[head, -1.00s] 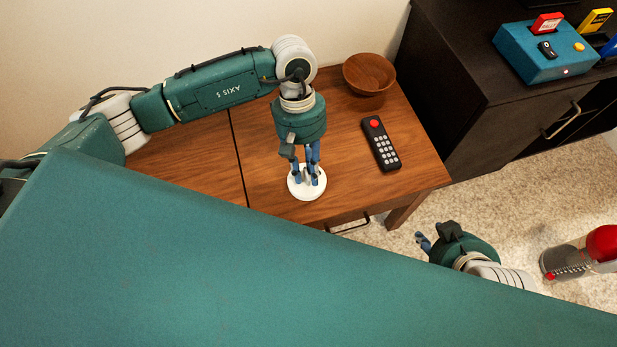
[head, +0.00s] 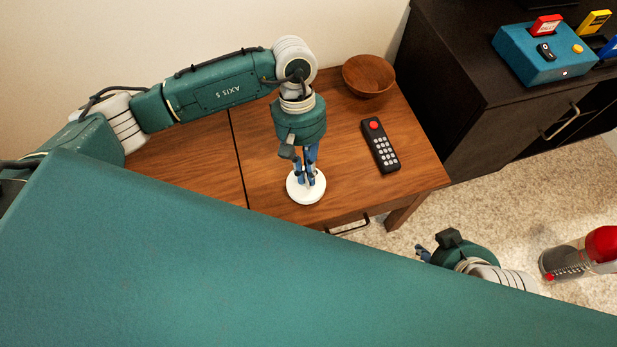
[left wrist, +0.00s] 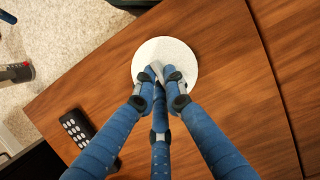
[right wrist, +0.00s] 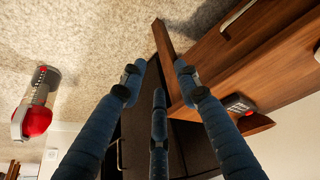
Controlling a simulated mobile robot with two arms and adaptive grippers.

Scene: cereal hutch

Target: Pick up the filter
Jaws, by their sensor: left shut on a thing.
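The filter, a round white disc (head: 306,194), is at the front of the wooden table in the head view. It also shows in the left wrist view (left wrist: 178,50), flat and pale against the wood. My left gripper (head: 308,181) points down over the disc with its blue fingers drawn together at the disc's middle, shut on it. The fingertips (left wrist: 165,76) hide the part they grip. I cannot tell whether the disc is clear of the table top. My right gripper (head: 422,248) is off the table's right side, its fingers apart and empty in the right wrist view (right wrist: 155,75).
A black remote (head: 380,146) with a red button lies right of the left gripper. A wooden bowl (head: 369,76) stands at the table's back. A dark cabinet (head: 470,100) bears a blue box (head: 545,60). A red-topped vacuum (head: 585,252) is on the carpet.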

